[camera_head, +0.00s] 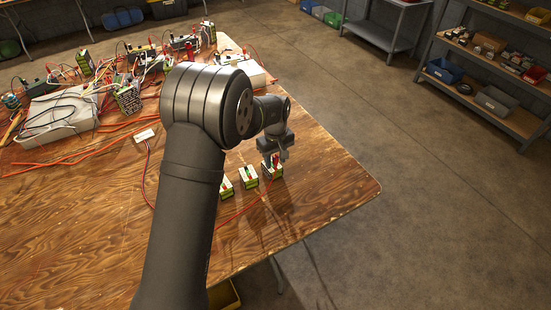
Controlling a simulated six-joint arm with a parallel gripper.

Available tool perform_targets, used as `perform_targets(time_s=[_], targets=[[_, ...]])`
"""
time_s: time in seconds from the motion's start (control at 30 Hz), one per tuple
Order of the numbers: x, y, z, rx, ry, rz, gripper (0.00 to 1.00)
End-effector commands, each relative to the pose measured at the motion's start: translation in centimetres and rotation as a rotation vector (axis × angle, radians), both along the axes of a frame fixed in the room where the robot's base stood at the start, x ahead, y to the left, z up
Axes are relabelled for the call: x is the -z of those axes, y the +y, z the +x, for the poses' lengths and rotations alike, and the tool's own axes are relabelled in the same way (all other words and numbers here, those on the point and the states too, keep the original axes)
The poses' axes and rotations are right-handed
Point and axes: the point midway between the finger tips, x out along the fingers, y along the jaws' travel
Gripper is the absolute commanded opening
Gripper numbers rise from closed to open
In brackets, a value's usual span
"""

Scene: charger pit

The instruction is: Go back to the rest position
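My arm reaches over the wooden table (320,190) from the front. My gripper (276,160) points down near the table's right part, just above a small green and white block (271,173). Something red shows at the fingertips, on top of that block. The fingers are small and partly dark, so I cannot tell whether they are apart, or closed on the red part. Two similar blocks with red parts stand in a row to the left, one in the middle (249,183) and one (226,188) partly hidden by my arm.
A red wire (238,212) lies near the blocks. Cables, a white box (58,115) and several devices crowd the table's back left. The table's right corner is bare. Shelves with bins (492,101) and a metal side table (385,30) stand beyond open floor.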

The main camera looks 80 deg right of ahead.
Motion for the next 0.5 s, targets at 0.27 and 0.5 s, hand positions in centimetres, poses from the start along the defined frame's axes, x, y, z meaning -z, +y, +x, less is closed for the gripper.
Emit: perform_targets(time_s=[0.27,0.5], targets=[[0.00,0.00,0.00,0.000,0.000,0.000,0.40],[0.00,0.00,0.00,0.000,0.000,0.000,0.49]])
